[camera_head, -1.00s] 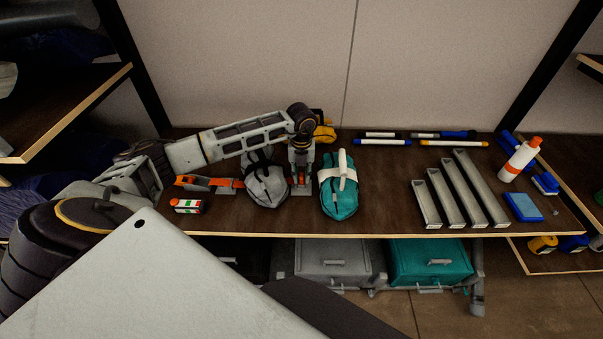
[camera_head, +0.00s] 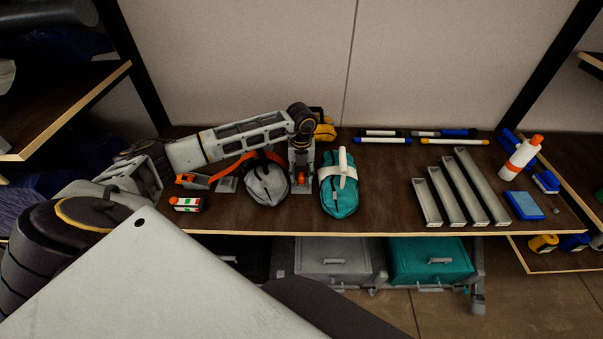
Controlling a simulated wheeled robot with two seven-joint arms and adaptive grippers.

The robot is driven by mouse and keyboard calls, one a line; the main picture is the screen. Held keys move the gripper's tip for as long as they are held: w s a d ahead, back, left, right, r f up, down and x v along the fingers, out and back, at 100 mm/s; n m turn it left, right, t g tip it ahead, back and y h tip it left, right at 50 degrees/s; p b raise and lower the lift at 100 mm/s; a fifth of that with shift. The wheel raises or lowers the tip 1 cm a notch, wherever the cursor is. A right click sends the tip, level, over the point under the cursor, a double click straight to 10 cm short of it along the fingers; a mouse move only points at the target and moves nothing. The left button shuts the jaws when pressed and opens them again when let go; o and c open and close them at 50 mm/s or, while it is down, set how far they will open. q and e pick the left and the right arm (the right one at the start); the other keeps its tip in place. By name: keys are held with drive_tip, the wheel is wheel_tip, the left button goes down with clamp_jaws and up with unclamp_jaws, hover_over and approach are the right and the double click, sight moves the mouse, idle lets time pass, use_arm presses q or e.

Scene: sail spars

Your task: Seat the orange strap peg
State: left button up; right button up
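The orange strap (camera_head: 228,170) rises from its orange and grey mount (camera_head: 191,181) at the left of the shelf and arches over the grey bag (camera_head: 266,183). My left gripper (camera_head: 301,180) points down just right of this bag, low over a grey base plate (camera_head: 301,190). An orange piece, which looks like the strap's peg (camera_head: 301,182), shows between its fingers. The fingers are too small and dark to tell whether they grip it. Whether the peg is in the plate is hidden. My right gripper is not in view.
A teal bag (camera_head: 339,199) with a white strap (camera_head: 343,164) lies close right of the gripper. A small white-red-green box (camera_head: 187,204) is at the left front. Grey channels (camera_head: 462,190), a bottle (camera_head: 520,158) and markers (camera_head: 383,141) are farther right. Shelf room is clear between teal bag and channels.

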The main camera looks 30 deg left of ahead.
use_arm(q)
drive_tip(key=shift+r, duration=0.1)
idle(0.3)
wheel_tip(320, 180, up, 12)
idle(0.7)
idle(1.0)
